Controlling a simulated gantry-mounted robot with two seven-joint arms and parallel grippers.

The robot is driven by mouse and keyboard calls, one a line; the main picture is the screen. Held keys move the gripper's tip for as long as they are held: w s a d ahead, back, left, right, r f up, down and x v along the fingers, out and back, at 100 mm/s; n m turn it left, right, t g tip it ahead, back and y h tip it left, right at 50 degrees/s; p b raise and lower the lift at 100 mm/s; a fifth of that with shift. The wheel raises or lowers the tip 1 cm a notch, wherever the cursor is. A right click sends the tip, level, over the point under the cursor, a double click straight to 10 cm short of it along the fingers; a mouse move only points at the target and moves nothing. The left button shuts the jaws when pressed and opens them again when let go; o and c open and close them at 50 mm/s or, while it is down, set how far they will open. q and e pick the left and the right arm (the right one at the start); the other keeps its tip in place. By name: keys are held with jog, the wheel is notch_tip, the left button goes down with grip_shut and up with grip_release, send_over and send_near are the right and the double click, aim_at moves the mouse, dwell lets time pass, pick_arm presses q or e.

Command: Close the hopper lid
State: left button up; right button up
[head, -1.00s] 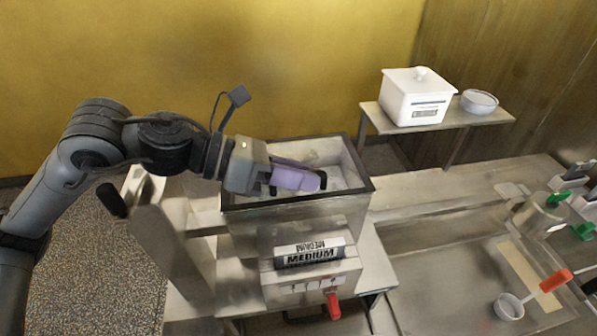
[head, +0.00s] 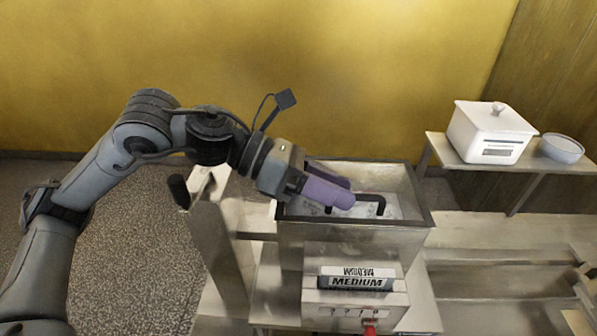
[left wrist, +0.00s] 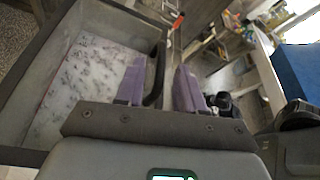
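The metal hopper (head: 352,245) stands in the middle of the head view. Its top is uncovered, and pale speckled material (left wrist: 95,80) shows inside. A bent black bar (head: 370,200) shows at the opening; in the left wrist view, a curved black bar (left wrist: 156,75) lies near the hopper wall, between the fingertips. A metal panel (head: 222,240) with a black grip (head: 179,191) stands left of the hopper; I cannot tell whether it is the lid. My left gripper (head: 345,190) is over the opening, its purple fingers apart. My right gripper is not in view.
A box labelled MEDIUM (head: 356,281) with a red knob (head: 370,329) is on the hopper's front. A white lidded container (head: 490,135) and a bowl (head: 562,149) stand on a side table at the back right. Metal troughs (head: 500,275) lie right of the hopper.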

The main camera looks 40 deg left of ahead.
aim_at(296, 204)
pick_arm(q)
jog(key=b+v, duration=0.1)
jog(key=v, duration=0.4)
jog(key=shift+s+a+b, duration=0.2)
jog(key=shift+a+b, duration=0.15)
jog(key=shift+s+a+r, duration=0.3)
jog(key=shift+r, duration=0.05)
